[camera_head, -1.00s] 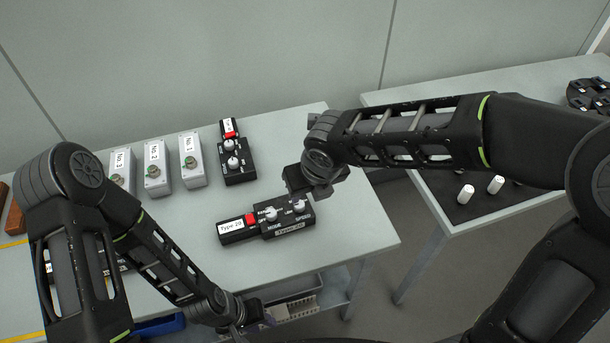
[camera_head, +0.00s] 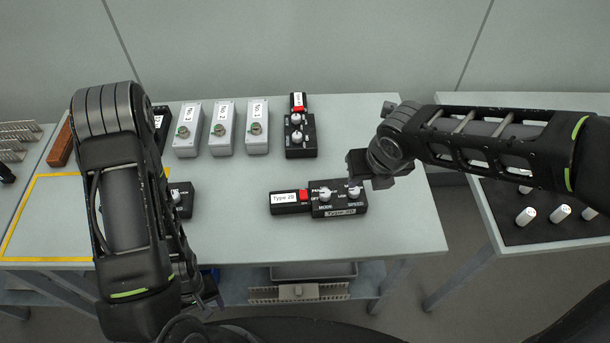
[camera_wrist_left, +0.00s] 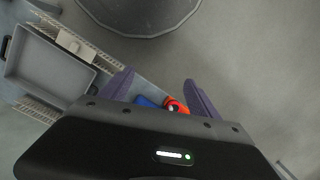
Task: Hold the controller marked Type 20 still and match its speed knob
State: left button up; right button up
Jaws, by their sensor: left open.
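The black controller marked Type 20 (camera_head: 338,211) lies on the table, with a white label and red switch at its left end. Its white mode knob (camera_head: 324,195) is in plain view. Its speed knob (camera_head: 354,191) is partly covered by my right gripper (camera_head: 358,181), whose fingers are at the knob; whether they grip it is unclear. My left gripper (camera_wrist_left: 158,76) is open and empty in the left wrist view, pointing at the floor and lower shelf. In the head view it is mostly hidden behind its arm, at the table's front edge.
Another black controller (camera_head: 300,135) stands at the back, beside several grey numbered boxes (camera_head: 222,130). A further controller (camera_head: 182,198) is partly hidden by my left arm, near yellow tape (camera_head: 50,259). A side table (camera_head: 508,234) holds white knobs (camera_head: 526,216). Bins are on the lower shelf.

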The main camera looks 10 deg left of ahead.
pick_arm(q)
jog(key=s+a+r+n+g+y, duration=0.1)
jog(key=s+a+r+n+g, duration=0.1)
jog(key=s+a+r+n, duration=0.5)
jog(key=s+a+r+n+g+y, duration=0.1)
jog(key=s+a+r+n+g, duration=0.15)
jog(key=s+a, duration=0.8)
jog(key=w+a+r+m+t+y, duration=0.25)
jog(key=w+a+r, duration=0.35)
jog(key=a, duration=0.3)
jog(key=w+a+r+m+t+y, duration=0.1)
jog(key=w+a+r+m, duration=0.2)
jog(key=w+a+r, duration=0.4)
jog(key=w+a+r+m+t+y, duration=0.25)
jog(key=w+a+r, duration=0.3)
jog(key=a, duration=0.45)
jog(key=w+r+m, duration=0.4)
jog(key=w, duration=0.5)
jog(key=w+d+f+m+t+h, duration=0.3)
jog(key=w+d+m, duration=0.3)
jog(key=w+d, duration=1.3)
jog(key=m+g+h, duration=0.3)
jog(key=m+h, duration=0.2)
jog(key=m, duration=0.9)
send_over(304, 195)
notch_tip(304, 195, down, 4)
jog(key=shift+r, duration=0.25)
